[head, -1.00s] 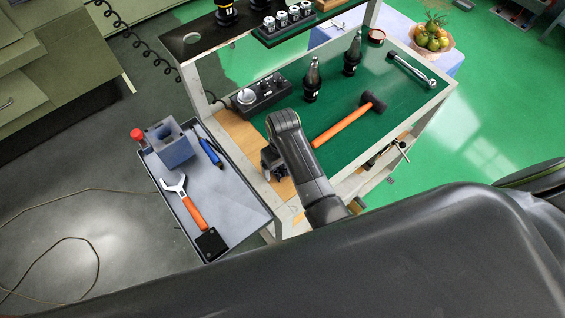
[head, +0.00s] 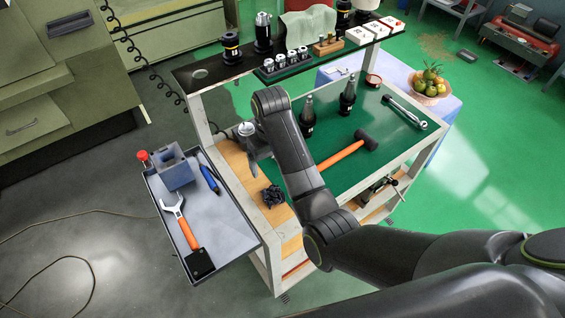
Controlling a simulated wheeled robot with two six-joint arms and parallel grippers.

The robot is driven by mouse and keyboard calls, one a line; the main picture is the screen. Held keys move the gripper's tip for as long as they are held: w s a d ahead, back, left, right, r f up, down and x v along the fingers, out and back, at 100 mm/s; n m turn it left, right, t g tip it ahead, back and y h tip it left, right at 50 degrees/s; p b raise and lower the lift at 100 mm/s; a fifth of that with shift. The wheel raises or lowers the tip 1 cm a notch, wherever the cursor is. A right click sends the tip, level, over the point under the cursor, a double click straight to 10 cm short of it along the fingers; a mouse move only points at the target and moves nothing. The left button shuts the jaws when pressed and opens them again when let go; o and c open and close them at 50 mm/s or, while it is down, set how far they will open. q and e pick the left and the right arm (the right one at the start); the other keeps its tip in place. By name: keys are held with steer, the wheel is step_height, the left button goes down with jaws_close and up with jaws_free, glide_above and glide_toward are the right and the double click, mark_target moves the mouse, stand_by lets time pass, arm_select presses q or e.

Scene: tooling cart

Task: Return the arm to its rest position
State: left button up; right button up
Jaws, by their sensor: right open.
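My right arm comes in from the lower right and bends over the green-topped cart (head: 405,145). Its right gripper (head: 254,165) points down above the wooden strip at the cart's left edge and is seen small and partly from behind. It is open, with nothing seen in it. A small dark object (head: 273,196) lies on the wooden strip just below it, apart from the gripper as far as I can tell. My left gripper is not in view.
An orange-handled mallet (head: 342,156), two black tool holders (head: 307,117) (head: 348,96) and a ratchet (head: 405,112) lie or stand on the cart. A side tray (head: 228,228) holds a wrench (head: 180,222) and a grey block (head: 176,172). An upper shelf (head: 205,75) overhangs the back.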

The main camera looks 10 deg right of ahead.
steer(key=s+d+f+m+t, duration=0.1)
steer(key=s+d+f+m, duration=0.1)
steer(key=s+d+f, duration=0.35)
steer(key=s+d+f+m+t, duration=0.1)
steer(key=s+d+f, duration=0.1)
steer(key=s+d, duration=0.7)
steer(key=s+d+r+m+t+h, duration=0.15)
steer(key=s+d, duration=0.25)
steer(key=s, duration=0.5)
steer(key=s+d+r+h, duration=0.1)
steer(key=s+d+r, duration=0.2)
steer(key=s, duration=0.6)
step_height(320, 180, down, 34)
steer(key=d+g+y+b, duration=0.1)
steer(key=d+b, duration=0.1)
steer(key=b, duration=0.6)
arm_select(q)
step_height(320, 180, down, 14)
steer(key=b, duration=0.6)
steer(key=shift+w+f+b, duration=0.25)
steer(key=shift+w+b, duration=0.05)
arm_select(e)
steer(key=s+f, duration=0.7)
steer(key=f, duration=0.3)
steer(key=s+a+f+g, duration=0.1)
steer(key=s+f, duration=0.6)
steer(key=f, duration=0.4)
steer(key=shift+s+a+f, duration=0.2)
steer(key=shift+s+a, duration=0.05)
steer(key=shift+s, duration=0.05)
